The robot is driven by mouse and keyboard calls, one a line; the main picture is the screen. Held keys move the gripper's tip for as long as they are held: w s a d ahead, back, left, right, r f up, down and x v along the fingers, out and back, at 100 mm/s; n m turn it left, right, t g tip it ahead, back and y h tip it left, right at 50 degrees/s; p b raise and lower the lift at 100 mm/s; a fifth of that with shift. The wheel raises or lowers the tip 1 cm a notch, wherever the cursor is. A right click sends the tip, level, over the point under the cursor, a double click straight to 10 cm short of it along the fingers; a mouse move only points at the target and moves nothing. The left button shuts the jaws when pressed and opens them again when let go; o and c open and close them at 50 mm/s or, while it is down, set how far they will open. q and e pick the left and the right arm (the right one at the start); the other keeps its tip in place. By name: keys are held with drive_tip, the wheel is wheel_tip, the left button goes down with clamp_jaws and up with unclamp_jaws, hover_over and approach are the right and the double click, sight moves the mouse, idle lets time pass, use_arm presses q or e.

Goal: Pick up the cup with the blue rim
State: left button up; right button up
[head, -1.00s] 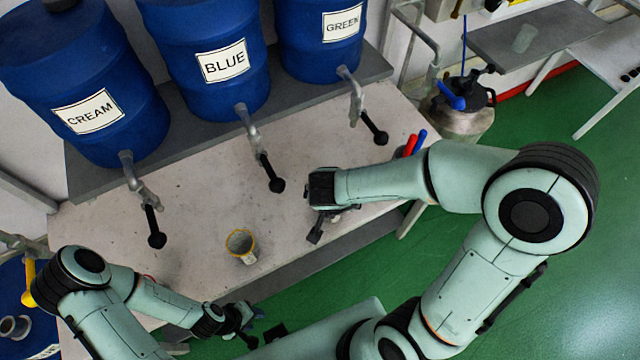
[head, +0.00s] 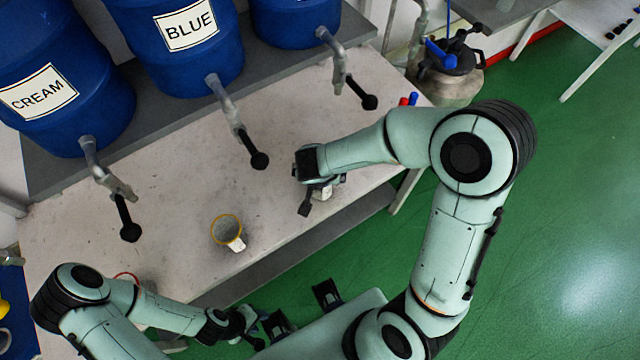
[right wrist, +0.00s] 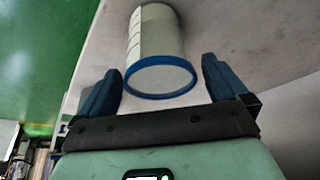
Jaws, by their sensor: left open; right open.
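The cup with the blue rim (right wrist: 160,78) is pale and lies in front of my right gripper (right wrist: 160,70) in the right wrist view, its blue rim toward the camera. The open blue-tipped fingers are on either side of it, with gaps showing. In the head view, my right gripper (head: 315,188) is over the bench's front edge, and a small white part of the cup (head: 324,192) shows beside it; the rest is hidden. My left gripper (head: 260,329) is open and empty in front of the bench.
A yellow-rimmed cup (head: 226,229) stands on the bench (head: 180,195), left of my right gripper. Blue barrels marked CREAM (head: 40,95) and BLUE (head: 188,25) have taps overhanging the bench. Red and blue handles (head: 408,99) lie near its right end.

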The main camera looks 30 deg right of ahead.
drive_tip(key=b+x, duration=0.1)
drive_tip(key=x, duration=0.2)
drive_tip(key=shift+s+a, duration=0.1)
drive_tip(key=shift+s, duration=0.05)
drive_tip(key=c, duration=1.1)
drive_tip(key=shift+r, duration=0.15)
